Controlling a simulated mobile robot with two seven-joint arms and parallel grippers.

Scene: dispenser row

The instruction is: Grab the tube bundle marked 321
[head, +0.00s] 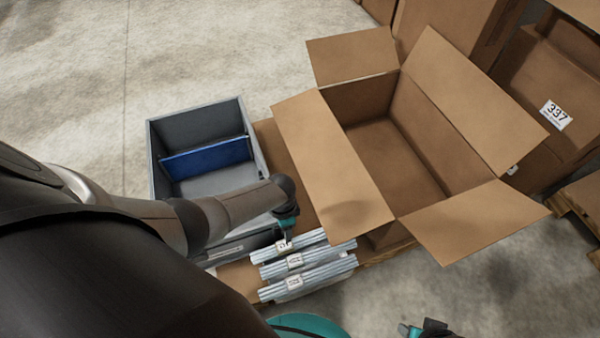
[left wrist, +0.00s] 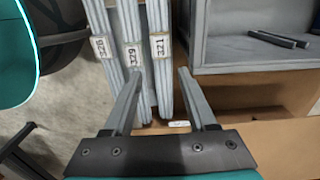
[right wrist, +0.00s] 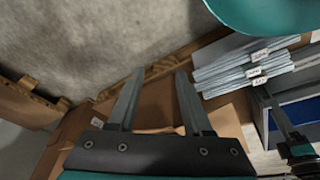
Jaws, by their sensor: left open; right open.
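Three pale tube bundles lie side by side. The middle bundle (left wrist: 127,25) seems marked 329; the far one's label (left wrist: 100,46) is hard to read. In the head view the bundle marked 321 (head: 312,237) is the uppermost, partly hidden by my left gripper (head: 285,238). My left gripper (left wrist: 160,72) is open, its fingertips on either side of that bundle in the picture; contact cannot be told. My right gripper (right wrist: 156,76) is open and empty, apart from the bundles.
The grey bin (head: 152,165) with a blue divider (head: 205,158) stands left of a large open cardboard box (head: 335,190). Its flaps spread wide, one near the bundles. A box marked 337 (head: 556,115) stands at the right. Bare concrete floor (head: 70,80) lies at upper left.

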